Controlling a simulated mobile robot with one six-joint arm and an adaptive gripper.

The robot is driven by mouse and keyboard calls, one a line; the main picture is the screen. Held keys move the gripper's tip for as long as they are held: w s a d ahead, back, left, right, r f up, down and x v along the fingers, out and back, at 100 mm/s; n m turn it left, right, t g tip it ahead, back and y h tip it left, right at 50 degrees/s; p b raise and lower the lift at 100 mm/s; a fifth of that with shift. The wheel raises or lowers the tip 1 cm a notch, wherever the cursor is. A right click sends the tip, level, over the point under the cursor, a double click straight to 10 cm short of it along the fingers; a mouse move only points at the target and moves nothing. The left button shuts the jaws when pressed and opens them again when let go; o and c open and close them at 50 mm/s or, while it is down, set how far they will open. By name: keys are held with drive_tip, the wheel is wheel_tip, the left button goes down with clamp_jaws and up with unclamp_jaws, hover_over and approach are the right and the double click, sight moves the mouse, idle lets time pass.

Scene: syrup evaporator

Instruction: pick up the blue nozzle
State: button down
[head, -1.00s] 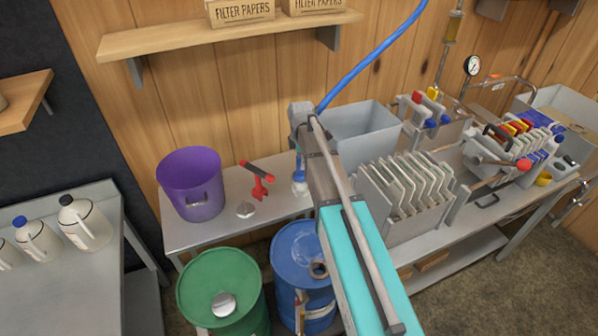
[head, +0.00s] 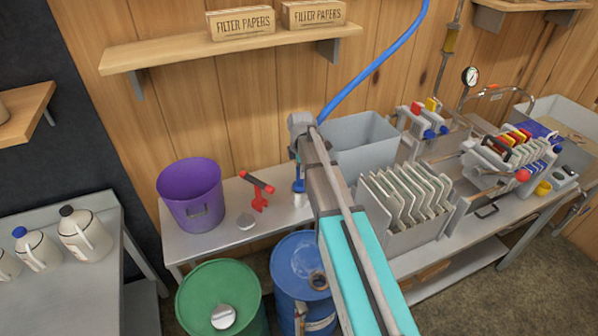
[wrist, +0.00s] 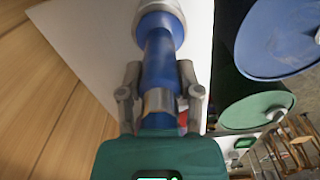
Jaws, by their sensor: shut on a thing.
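The blue nozzle (wrist: 158,60) sits between the two grey fingers of my gripper (wrist: 158,88) in the wrist view. The fingers are closed against its sides. A pale round end (wrist: 160,20) lies beyond the blue body. In the head view the nozzle (head: 299,185) shows small and upright beneath the end of my arm, over the left bench, with its pale end down. I cannot tell whether that end touches the bench top. My arm hides most of the gripper there.
A red tool (head: 258,192) and a purple bucket (head: 191,195) stand left on the bench (head: 225,240). Green (head: 219,300) and blue drums (head: 300,265) stand in front. A grey bin (head: 362,145) and a plate rack (head: 405,205) are right. A blue hose (head: 375,60) hangs above.

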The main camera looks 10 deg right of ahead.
drive_tip(key=shift+r+p, duration=4.55)
drive_tip(key=shift+r, duration=0.15)
